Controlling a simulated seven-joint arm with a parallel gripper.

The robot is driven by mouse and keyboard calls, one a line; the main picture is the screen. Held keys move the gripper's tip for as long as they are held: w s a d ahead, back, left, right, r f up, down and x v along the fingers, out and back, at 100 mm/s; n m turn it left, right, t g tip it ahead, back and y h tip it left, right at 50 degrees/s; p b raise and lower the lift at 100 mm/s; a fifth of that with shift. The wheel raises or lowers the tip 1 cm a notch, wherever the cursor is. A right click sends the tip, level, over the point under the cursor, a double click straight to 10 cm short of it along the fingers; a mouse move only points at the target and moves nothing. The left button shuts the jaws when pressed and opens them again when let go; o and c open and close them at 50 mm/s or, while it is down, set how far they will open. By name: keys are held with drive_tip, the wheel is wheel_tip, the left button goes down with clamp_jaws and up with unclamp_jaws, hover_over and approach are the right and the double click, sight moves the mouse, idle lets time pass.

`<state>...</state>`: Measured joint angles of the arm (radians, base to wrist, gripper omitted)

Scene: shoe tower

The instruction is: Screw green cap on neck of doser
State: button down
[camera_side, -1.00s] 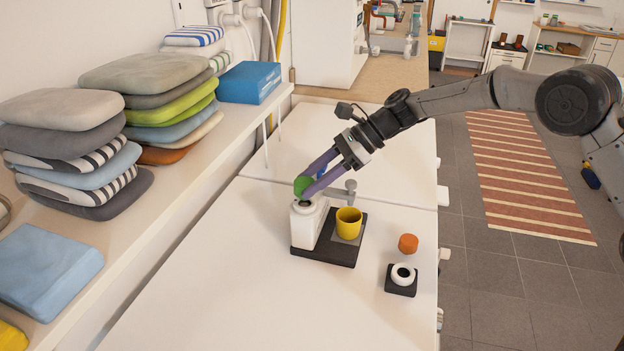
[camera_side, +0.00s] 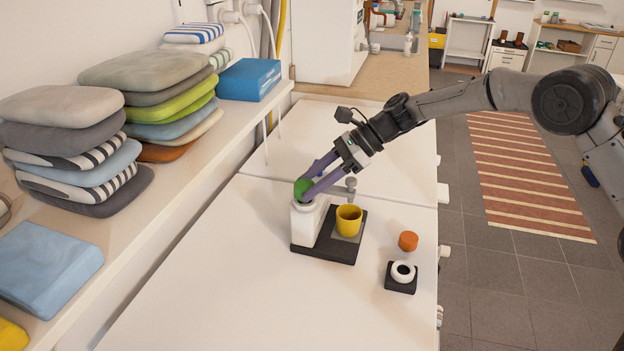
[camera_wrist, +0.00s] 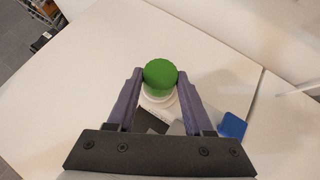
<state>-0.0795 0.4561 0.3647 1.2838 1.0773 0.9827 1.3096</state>
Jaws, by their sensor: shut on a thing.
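The green cap (camera_side: 303,187) is between the two purple fingers of my gripper (camera_side: 305,190), which is shut on it. The cap sits at the top of the white doser (camera_side: 303,222), right over its neck. In the wrist view the green cap (camera_wrist: 160,75) is held at the fingertips of my gripper (camera_wrist: 160,80), with a white ring of the doser (camera_wrist: 160,100) showing just below it. The neck itself is hidden, so I cannot tell whether the threads are engaged. The doser stands upright on a black base (camera_side: 330,250).
A yellow cup (camera_side: 348,221) stands on the black base beside the doser, under its spout arm. An orange cap (camera_side: 408,241) and a white ring on a black block (camera_side: 401,277) are to the right. Cushions (camera_side: 75,150) fill the left shelf. The front table is clear.

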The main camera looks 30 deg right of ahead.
drive_tip(key=shift+f, duration=0.75)
drive_tip(key=shift+c, duration=1.1)
unclamp_jaws()
drive_tip(key=v, duration=1.4)
drive_tip(key=shift+a, duration=0.1)
